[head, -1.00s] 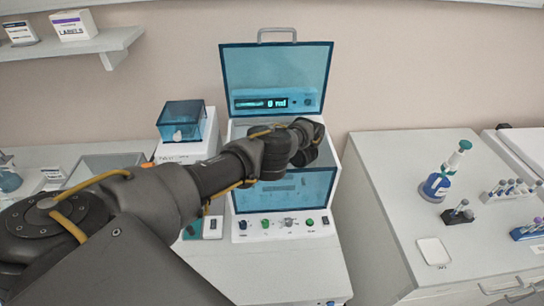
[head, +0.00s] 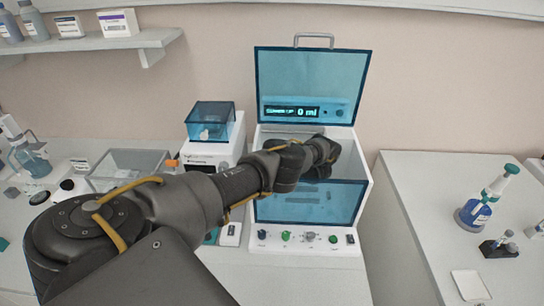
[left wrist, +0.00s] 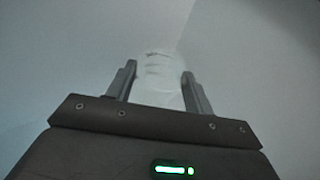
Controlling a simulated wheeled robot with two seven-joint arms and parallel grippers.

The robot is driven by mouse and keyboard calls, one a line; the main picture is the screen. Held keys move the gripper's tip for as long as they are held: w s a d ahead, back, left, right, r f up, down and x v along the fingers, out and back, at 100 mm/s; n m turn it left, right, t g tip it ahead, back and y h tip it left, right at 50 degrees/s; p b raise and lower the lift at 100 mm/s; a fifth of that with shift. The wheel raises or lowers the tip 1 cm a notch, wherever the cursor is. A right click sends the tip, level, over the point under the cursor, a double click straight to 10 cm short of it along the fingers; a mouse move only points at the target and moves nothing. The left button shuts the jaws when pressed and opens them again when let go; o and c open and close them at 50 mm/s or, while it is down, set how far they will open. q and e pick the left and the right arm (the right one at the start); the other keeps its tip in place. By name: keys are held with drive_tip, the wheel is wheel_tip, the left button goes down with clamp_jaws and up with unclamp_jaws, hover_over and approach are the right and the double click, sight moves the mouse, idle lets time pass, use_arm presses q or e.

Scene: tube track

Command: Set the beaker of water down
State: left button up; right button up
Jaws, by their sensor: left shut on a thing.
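The beaker (left wrist: 160,82) shows in the left wrist view as a pale, see-through shape between the two fingers of my left gripper (left wrist: 158,88). The gripper is shut on it. In the head view my left arm reaches in over the blue front panel of an open-lidded machine (head: 310,240). The left wrist is inside its pale chamber; the fingertips and beaker are hidden there. I cannot tell whether the beaker touches the chamber floor. The display (head: 292,112) on the raised lid reads 0 ml. My right gripper is not in view.
A smaller device with a blue cover (head: 211,117) stands left of the machine, near a clear tray (head: 128,158). A flask (head: 32,160) is at far left. The right bench (head: 425,190) holds a blue-based bottle (head: 474,213), a small rack (head: 499,247) and a white dish (head: 470,286).

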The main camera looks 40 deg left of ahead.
use_arm(q)
drive_tip(key=shift+d, duration=0.25)
drive_tip(key=o, duration=0.7)
drive_tip(key=shift+a, duration=0.2)
drive_tip(key=shift+o, duration=0.2)
drive_tip(key=shift+f, duration=0.1)
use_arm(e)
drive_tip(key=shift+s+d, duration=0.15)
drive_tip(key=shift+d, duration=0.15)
use_arm(q)
drive_tip(key=shift+d+r, duration=0.15)
drive_tip(key=shift+r, duration=0.1)
drive_tip(key=p+v, duration=0.3)
drive_tip(key=v, duration=0.3)
drive_tip(key=shift+r, duration=0.1)
drive_tip(key=shift+d+r, duration=0.15)
drive_tip(key=shift+d, duration=0.5)
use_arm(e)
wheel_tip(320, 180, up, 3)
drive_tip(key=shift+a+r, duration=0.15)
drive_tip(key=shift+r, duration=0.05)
